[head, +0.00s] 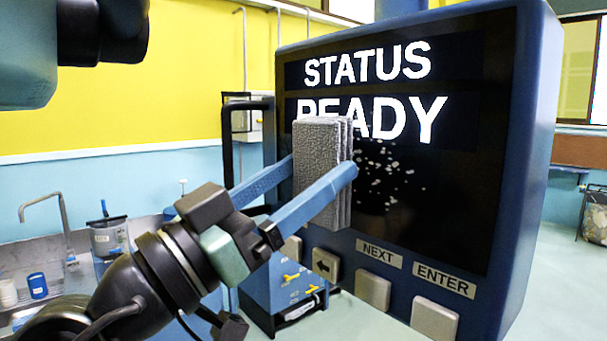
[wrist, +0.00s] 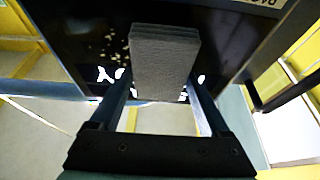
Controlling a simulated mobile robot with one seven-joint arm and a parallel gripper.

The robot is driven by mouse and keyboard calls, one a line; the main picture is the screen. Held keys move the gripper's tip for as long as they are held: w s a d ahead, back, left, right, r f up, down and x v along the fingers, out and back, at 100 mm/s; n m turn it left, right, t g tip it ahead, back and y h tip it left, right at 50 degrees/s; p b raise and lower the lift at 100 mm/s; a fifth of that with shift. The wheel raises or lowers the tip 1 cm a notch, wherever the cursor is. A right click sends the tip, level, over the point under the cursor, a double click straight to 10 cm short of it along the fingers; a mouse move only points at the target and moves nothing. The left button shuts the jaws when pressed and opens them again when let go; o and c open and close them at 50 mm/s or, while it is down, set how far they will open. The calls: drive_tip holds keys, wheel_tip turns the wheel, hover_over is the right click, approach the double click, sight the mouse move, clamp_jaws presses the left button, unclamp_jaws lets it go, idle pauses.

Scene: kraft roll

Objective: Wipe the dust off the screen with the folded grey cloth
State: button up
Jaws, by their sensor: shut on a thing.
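The folded grey cloth (head: 318,165) is held upright between the two blue fingers of my gripper (head: 318,178), in front of the left part of the screen. The gripper is shut on the cloth, which also shows in the wrist view (wrist: 165,62). The black screen (head: 450,180) reads STATUS READY, and the cloth hides part of READY. Pale dust specks (head: 388,172) lie on the screen just right of the cloth, below the lettering. The specks also show in the wrist view (wrist: 115,47), left of the cloth. I cannot tell whether the cloth touches the screen.
Below the screen are square buttons, with labels NEXT (head: 379,253) and ENTER (head: 444,281). A black handle (head: 228,150) sticks out at the panel's left side. A sink counter with a jug (head: 110,237) and a blue cup (head: 37,287) stands at the left.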

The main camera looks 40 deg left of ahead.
sight(312, 160)
drive_tip(key=shift+w+d, duration=0.1)
drive_tip(key=shift+w, duration=1)
